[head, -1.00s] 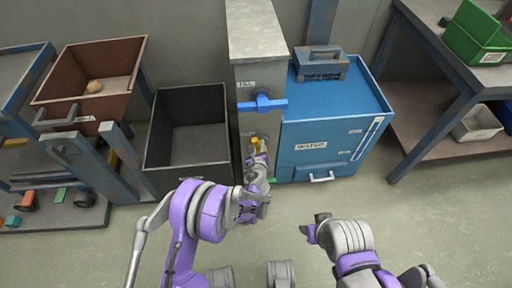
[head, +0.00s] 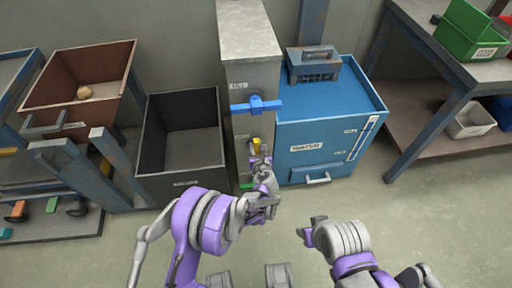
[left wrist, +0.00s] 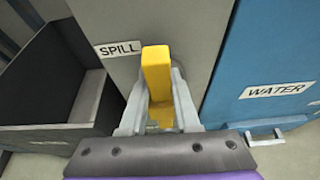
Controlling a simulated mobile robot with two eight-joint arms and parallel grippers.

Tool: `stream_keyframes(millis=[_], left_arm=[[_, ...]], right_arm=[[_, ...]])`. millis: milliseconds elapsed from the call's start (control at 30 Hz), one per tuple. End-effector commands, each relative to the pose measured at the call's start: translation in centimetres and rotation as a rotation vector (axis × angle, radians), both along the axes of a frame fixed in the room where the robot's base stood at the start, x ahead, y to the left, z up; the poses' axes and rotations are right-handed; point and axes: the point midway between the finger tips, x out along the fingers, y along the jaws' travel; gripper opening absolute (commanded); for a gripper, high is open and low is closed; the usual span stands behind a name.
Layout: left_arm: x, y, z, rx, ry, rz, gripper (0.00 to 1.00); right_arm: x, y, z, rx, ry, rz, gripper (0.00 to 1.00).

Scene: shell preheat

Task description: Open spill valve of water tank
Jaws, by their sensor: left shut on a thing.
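The blue water tank (head: 312,150) with a WATER label stands right of a grey pillar (head: 243,70). A blue valve handle (head: 256,105) sits crosswise high on the pillar's front. Lower on the pillar is a yellow valve handle (head: 256,146), which also shows in the left wrist view (left wrist: 156,72) just right of the SPILL label (left wrist: 118,48). My left gripper (head: 260,160) is shut on the yellow handle, with a finger on each side of it in the left wrist view (left wrist: 158,108). My right gripper (head: 311,231) is away from the tank, over the floor; its jaws are unclear.
An open black bin (head: 182,140) stands left of the pillar. A brown bin (head: 80,92) is at the far left. A workbench with a green crate (head: 468,35) is at the right. The floor in front is clear.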

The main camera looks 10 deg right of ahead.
Motion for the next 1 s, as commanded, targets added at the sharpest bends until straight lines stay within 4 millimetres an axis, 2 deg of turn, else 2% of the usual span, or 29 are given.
stream_keyframes(millis=[167, 200, 333, 700, 867, 1000], left_arm=[[0.1, 0.0, 0.1, 0.004, -0.002, -0.003, 0.0], [0.1, 0.0, 0.0, 0.004, -0.002, -0.003, 0.37], [0.1, 0.0, 0.0, 0.002, -0.001, -0.002, 0.6], [-0.5, -0.1, 0.2, 0.0, 0.0, -0.002, 0.6], [-2.8, -0.1, 1.3, 0.002, -0.001, -0.003, 0.6], [-5.5, -0.2, 2.5, 0.0, -0.001, -0.004, 0.6]], right_arm=[[0.0, 0.0, 0.0, 0.0, 0.0, 0.0, 0.5], [0.0, 0.0, 0.0, 0.0, 0.0, 0.0, 0.5], [0.0, 0.0, 0.0, 0.0, 0.0, 0.0, 0.5], [0.0, 0.0, 0.1, 0.0, 0.0, 0.0, 0.5], [-0.1, 0.0, 0.7, 0.0, -0.001, 0.0, 0.5], [-0.2, 0.0, 1.3, 0.0, -0.002, 0.0, 0.5]])
